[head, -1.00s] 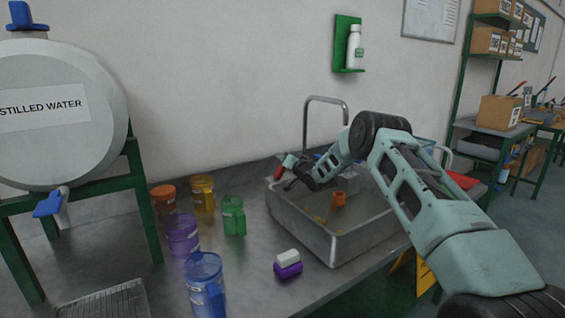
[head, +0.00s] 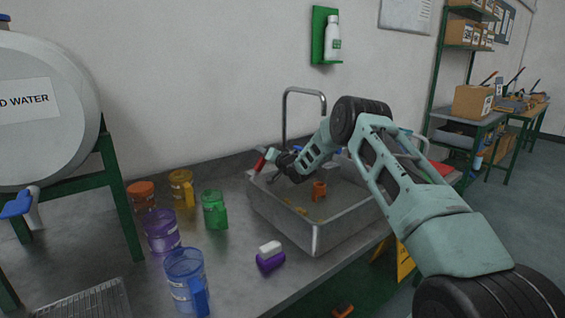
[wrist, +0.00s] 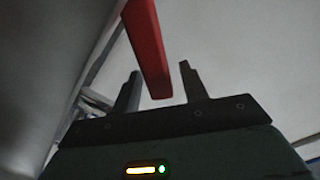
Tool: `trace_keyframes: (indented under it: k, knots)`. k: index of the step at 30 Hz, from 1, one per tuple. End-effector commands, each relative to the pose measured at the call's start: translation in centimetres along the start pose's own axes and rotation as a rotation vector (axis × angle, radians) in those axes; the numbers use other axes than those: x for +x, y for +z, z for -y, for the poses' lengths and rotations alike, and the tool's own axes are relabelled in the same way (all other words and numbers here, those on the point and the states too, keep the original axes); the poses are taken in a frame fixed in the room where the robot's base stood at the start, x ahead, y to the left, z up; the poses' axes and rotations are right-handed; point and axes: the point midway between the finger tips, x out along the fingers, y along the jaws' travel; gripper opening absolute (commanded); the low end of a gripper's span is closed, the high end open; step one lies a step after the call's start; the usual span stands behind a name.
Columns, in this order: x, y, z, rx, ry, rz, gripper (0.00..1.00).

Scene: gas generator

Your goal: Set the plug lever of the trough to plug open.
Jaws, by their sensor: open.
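The trough (head: 316,238) is a grey metal basin set at the edge of the bench. A red lever (head: 260,163) shows at its back left corner, and I take it for the plug lever. In the wrist view the red lever (wrist: 149,45) is a flat bar whose end reaches down between my fingers. My gripper (wrist: 158,72) is open, with one dark finger on each side of the lever and visible gaps. In the head view my gripper (head: 274,156) is small and partly hidden by my wrist, right beside the lever.
A tall curved faucet (head: 304,90) stands behind the trough. A small orange object (head: 319,190) is in the basin. A purple and white block (head: 270,258) and several coloured cups, such as the green one (head: 215,210), stand on the bench left of it.

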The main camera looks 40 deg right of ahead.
Motion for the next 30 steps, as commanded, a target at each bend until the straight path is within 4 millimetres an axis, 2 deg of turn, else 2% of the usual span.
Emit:
trace_keyframes:
  k: [21,25,30]
  knots:
    - [-13.6,0.1,-0.1,-0.001,0.003,-0.001,0.44]
    - [-15.2,0.0,-0.1,-0.001,0.001,0.000,0.44]
    - [-16.1,0.0,0.0,-0.001,0.000,0.000,0.44]
